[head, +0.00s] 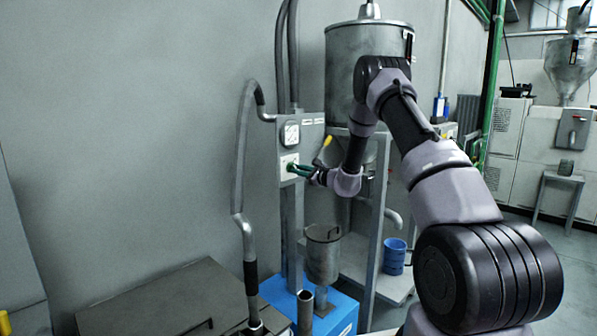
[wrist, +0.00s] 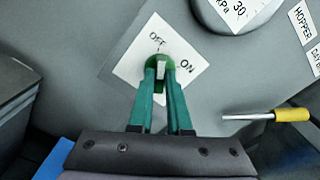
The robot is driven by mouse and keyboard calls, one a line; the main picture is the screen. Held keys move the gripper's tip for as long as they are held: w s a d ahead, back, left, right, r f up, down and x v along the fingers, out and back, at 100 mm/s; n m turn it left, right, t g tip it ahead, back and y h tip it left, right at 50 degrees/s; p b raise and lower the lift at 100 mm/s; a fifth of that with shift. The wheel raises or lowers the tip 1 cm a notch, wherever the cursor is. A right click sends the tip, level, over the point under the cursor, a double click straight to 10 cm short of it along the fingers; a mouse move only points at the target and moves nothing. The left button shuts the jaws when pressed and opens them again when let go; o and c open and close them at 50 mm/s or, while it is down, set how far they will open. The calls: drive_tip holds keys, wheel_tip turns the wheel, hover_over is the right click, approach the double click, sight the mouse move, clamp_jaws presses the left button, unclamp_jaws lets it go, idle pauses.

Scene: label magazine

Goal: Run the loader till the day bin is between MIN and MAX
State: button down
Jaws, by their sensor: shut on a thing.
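My gripper (head: 298,168) is at the grey control box (head: 303,140) on the post. In the wrist view my gripper (wrist: 161,82) is shut on the green rotary switch (wrist: 156,61), whose white plate (wrist: 190,72) reads OFF and ON. The fingers cover part of the switch, so I cannot tell which mark it points to. A yellow-handled lever (wrist: 292,114) is beside it, near labels HOPPER (wrist: 305,22) and one partly cut off, starting DAY. A large metal drum (head: 345,60) has a dark vertical strip (head: 408,46); no MIN or MAX marks are legible.
A round gauge (head: 291,133) is above the switch. A bent pipe (head: 240,150) runs down left to a grey lidded box (head: 150,300). A small metal canister (head: 322,255) stands over a blue base (head: 335,312). A blue bucket (head: 395,257) is right of the frame.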

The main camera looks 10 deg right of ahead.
drive_tip(key=shift+f+m, duration=0.1)
drive_tip(key=shift+m, duration=7.8)
drive_tip(key=c, duration=0.9)
unclamp_jaws()
drive_tip(key=shift+o, duration=0.2)
drive_tip(key=v, duration=1.1)
